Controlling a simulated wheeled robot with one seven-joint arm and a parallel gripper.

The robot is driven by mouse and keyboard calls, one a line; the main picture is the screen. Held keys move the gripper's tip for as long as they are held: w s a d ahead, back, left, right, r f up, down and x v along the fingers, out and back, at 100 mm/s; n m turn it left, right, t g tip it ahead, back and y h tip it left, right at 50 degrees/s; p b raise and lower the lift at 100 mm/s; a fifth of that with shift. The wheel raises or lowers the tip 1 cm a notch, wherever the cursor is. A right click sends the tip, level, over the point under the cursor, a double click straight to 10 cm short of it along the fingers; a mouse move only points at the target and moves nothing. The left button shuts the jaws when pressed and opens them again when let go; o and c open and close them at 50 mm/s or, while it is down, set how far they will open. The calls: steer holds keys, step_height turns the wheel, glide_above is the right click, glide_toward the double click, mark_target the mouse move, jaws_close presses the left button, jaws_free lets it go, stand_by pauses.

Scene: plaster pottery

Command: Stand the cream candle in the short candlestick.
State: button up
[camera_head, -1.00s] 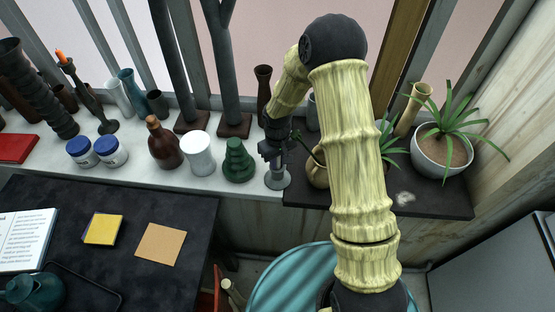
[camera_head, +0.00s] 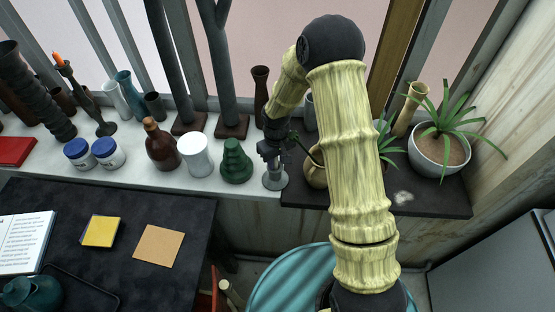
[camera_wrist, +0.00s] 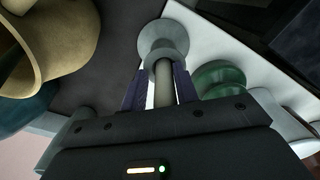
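The short candlestick (camera_head: 274,181) is grey with a round base and stands at the front edge of the windowsill, beside the dark board. In the wrist view its round base and cup (camera_wrist: 163,38) show beyond my fingertips. The cream candle (camera_wrist: 163,84), greyish in the shade, runs between my fingers in line with the candlestick, its far end at the cup. How deep it sits is hidden. My gripper (camera_head: 270,156) points down above the candlestick. In the wrist view its fingers (camera_wrist: 160,84) are around the candle, and a narrow pale gap shows beside it, so they look slightly open.
A green ridged vase (camera_head: 236,164) and a white jar (camera_head: 195,157) stand close left of the candlestick. A beige jug (camera_head: 313,170) stands close right on the dark board (camera_head: 425,203). A dark slender vase (camera_head: 260,90) is behind.

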steer(key=shift+s+a+f, duration=0.3)
steer(key=shift+s+f, duration=0.2)
steer(key=shift+f, duration=0.1)
steer(key=shift+w+a+r, duration=0.1)
steer(key=shift+w+r, duration=0.05)
steer(key=shift+r, duration=0.3)
step_height(320, 180, up, 18)
steer(key=b, duration=0.1)
steer(key=shift+w+d+f, duration=0.15)
steer(key=shift+d, duration=0.25)
